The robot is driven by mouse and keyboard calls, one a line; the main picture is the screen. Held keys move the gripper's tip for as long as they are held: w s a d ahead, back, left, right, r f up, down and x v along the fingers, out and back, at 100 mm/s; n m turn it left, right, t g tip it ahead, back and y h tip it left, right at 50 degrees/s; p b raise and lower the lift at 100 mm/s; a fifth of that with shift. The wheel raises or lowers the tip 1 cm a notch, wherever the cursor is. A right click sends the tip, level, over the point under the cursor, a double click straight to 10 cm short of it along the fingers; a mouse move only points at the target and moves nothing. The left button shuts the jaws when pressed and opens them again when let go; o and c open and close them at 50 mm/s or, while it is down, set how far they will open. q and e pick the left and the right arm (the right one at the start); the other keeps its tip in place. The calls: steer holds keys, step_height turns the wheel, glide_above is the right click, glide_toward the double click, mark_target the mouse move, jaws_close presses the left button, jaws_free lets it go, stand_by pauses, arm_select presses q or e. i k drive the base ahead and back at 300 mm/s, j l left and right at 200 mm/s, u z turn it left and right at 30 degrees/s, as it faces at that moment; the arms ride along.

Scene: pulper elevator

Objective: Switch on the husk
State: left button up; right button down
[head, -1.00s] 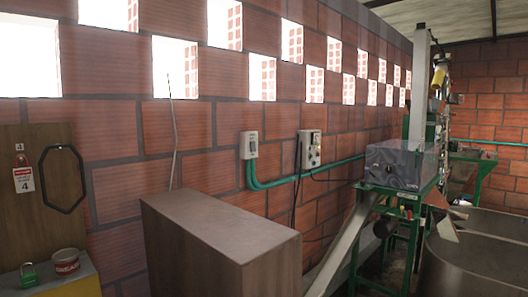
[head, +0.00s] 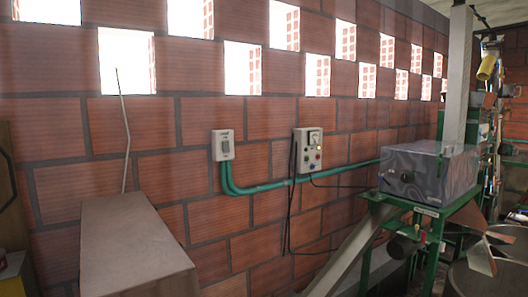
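A grey control box (head: 308,149) is fixed to the brick wall near the middle of the view. It has a light switch or breaker part at its top and small buttons, one of them red; their labels are too small to read. A smaller pale switch box (head: 222,145) is on the wall to its left. Which one serves the husk machine I cannot tell. Neither of my grippers is in view.
A brown block-shaped cabinet (head: 132,245) stands low at the left, before the wall. A grey machine housing (head: 427,172) on a green frame stands at the right, with a sloping metal chute (head: 345,250) below. Green conduit (head: 262,188) and dark cables run along the wall.

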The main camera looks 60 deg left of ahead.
mark_target(226, 144)
steer(key=i+l+u, duration=0.1)
steer(key=i+u, duration=0.15)
steer(key=i, duration=0.25)
steer(key=i+l+u, duration=0.25)
steer(key=i, duration=0.2)
steer(key=i+j+u, duration=0.2)
steer(key=u, duration=0.25)
steer(key=i+u, duration=0.85)
steer(key=i+l+u, duration=0.15)
steer(key=u, duration=0.25)
steer(key=i+u, duration=0.3)
steer(key=i, duration=0.15)
steer(key=i+u, duration=0.3)
steer(key=i, duration=0.15)
